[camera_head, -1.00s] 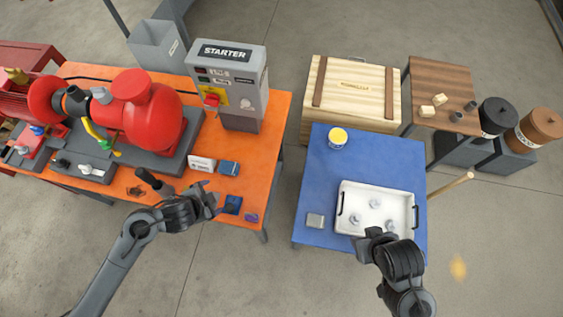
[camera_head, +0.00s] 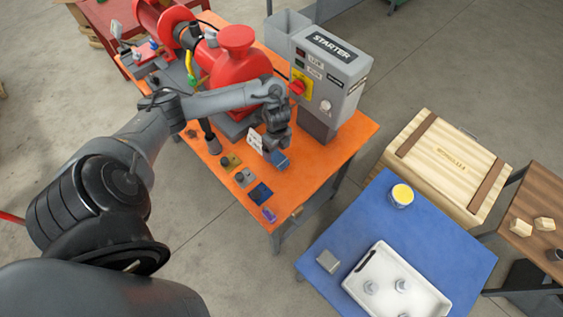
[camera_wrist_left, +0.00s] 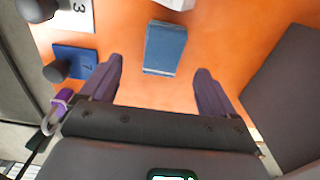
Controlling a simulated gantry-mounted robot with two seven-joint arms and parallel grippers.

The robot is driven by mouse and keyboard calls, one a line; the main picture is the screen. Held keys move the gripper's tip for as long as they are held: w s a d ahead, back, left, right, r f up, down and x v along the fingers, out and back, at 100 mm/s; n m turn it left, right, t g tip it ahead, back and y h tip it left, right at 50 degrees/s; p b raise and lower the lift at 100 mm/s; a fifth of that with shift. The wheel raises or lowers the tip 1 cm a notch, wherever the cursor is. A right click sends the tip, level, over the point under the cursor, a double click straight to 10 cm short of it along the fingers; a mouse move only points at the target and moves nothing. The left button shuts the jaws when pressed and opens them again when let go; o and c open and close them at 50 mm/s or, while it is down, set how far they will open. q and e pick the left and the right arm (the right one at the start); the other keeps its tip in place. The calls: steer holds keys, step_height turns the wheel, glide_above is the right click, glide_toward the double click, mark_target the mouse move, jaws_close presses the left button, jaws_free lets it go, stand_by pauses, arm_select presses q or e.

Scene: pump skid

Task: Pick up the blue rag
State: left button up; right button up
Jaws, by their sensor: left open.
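The blue rag (camera_head: 280,161), a small folded block, lies on the orange table (camera_head: 338,158) just in front of the starter box. My left gripper (camera_head: 276,146) hangs over the table at the rag and partly hides it in the head view. In the left wrist view the rag (camera_wrist_left: 165,47) lies on the orange top, straight ahead between the two dark fingertips. The left gripper (camera_wrist_left: 159,67) is open and empty, with a gap on both sides of the rag. I cannot tell its exact height above the table. My right gripper is not in view.
The grey starter box (camera_head: 326,80) stands close behind the rag, and the red pump (camera_head: 232,65) is to the left. A white block (camera_head: 255,142), a blue numbered plate (camera_head: 261,193) and a purple padlock (camera_head: 269,214) are nearby. A blue table (camera_head: 345,225) holds a white tray (camera_head: 352,286).

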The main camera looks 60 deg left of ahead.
mark_target(279, 158)
arm_select(q)
steer(key=shift+w+d+f, duration=0.1)
steer(key=shift+f, duration=1.45)
steer(key=shift+w+f, duration=0.1)
steer(key=shift+f, duration=1.4)
steer(key=c, duration=1.1)
steer(key=shift+o, duration=0.2)
